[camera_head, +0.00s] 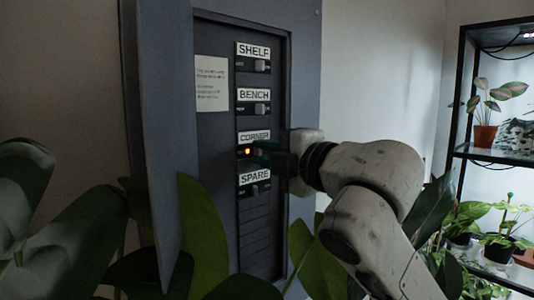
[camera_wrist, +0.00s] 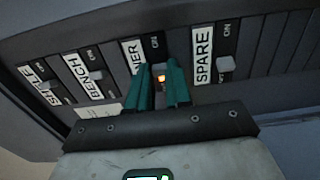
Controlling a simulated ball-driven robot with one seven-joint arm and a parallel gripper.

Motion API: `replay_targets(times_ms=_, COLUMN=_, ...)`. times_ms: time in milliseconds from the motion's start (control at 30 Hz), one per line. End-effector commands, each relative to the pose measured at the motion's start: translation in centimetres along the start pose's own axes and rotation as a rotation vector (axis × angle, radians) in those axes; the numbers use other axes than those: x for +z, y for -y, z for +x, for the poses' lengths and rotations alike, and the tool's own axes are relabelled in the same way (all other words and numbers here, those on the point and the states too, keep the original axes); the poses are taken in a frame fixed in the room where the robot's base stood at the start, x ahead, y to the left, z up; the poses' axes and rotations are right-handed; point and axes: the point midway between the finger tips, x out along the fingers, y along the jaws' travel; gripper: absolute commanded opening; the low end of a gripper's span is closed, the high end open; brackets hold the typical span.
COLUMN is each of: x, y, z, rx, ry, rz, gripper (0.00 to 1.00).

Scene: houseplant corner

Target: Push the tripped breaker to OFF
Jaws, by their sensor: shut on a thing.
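The CORNER breaker (camera_head: 247,152) is the third row in the panel, under its white label, with an amber light lit. The light also shows in the wrist view (camera_wrist: 161,77), between my fingers. My gripper (camera_head: 268,152) reaches in from the right at this row. In the wrist view its two teal fingers (camera_wrist: 162,86) straddle the CORNER breaker and are shut on its lever. The lever is mostly hidden by the fingers, so its exact position cannot be told.
The SHELF (camera_head: 262,65), BENCH (camera_head: 262,109) and SPARE (camera_head: 254,189) breaker levers are close by in the same column. A paper note (camera_head: 211,83) is left of them. The open cabinet door (camera_head: 160,130) stands at left. Large leaves (camera_head: 205,230) crowd the lower front. A plant shelf (camera_head: 490,155) is at right.

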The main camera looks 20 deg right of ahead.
Motion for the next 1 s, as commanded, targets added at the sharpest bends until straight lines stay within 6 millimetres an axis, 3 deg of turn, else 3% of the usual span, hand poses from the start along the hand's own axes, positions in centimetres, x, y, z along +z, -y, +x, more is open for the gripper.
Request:
replay_targets(times_ms=333, x=-0.3, y=0.2, z=0.1, rx=-0.003, ry=0.028, rz=-0.001, gripper=0.0)
replay_targets(times_ms=733, x=-1.3, y=0.2, z=0.3, rx=-0.005, ry=0.281, rz=-0.001, gripper=0.0)
replay_targets(times_ms=1000, x=-1.4, y=0.1, z=0.3, rx=-0.004, ry=0.341, rz=0.001, gripper=0.0)
